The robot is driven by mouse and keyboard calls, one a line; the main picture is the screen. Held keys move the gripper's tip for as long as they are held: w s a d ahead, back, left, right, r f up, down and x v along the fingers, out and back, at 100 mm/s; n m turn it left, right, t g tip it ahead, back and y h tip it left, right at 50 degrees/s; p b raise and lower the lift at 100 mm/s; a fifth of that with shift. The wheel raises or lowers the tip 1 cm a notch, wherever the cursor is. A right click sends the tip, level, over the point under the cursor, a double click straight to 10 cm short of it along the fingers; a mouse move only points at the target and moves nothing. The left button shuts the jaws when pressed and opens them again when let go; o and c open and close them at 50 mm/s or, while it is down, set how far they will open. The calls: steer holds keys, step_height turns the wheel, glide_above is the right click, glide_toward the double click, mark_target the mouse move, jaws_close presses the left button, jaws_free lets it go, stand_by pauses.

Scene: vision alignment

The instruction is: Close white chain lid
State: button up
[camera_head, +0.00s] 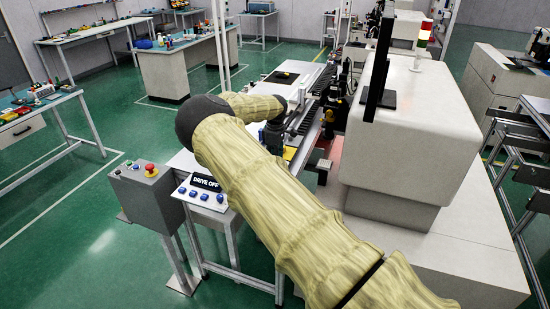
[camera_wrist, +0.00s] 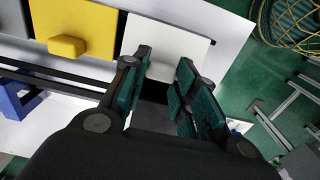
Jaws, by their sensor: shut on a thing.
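In the wrist view a flat white lid (camera_wrist: 168,42) lies at the top centre, beside a yellow lid (camera_wrist: 78,22) with a raised yellow knob. My gripper (camera_wrist: 166,72) reaches to the near edge of the white lid, with its green-padded fingers on either side of the lid's near part. The gripper is shut on the white lid; the exact contact is partly hidden by the fingers. In the head view my sleeved arm hides most of the gripper and the white lid cannot be made out.
A grey lid (camera_wrist: 57,4) is partly in view beyond the yellow one. A blue bracket (camera_wrist: 14,98) stands at the left. In the head view a large white machine (camera_head: 415,130) stands right of my arm, and a grey control box (camera_head: 145,198) stands left.

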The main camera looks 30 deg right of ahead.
steer(key=o, duration=1)
steer(key=shift+w, duration=0.1)
step_height(320, 180, up, 12)
steer(key=shift+f, duration=0.1)
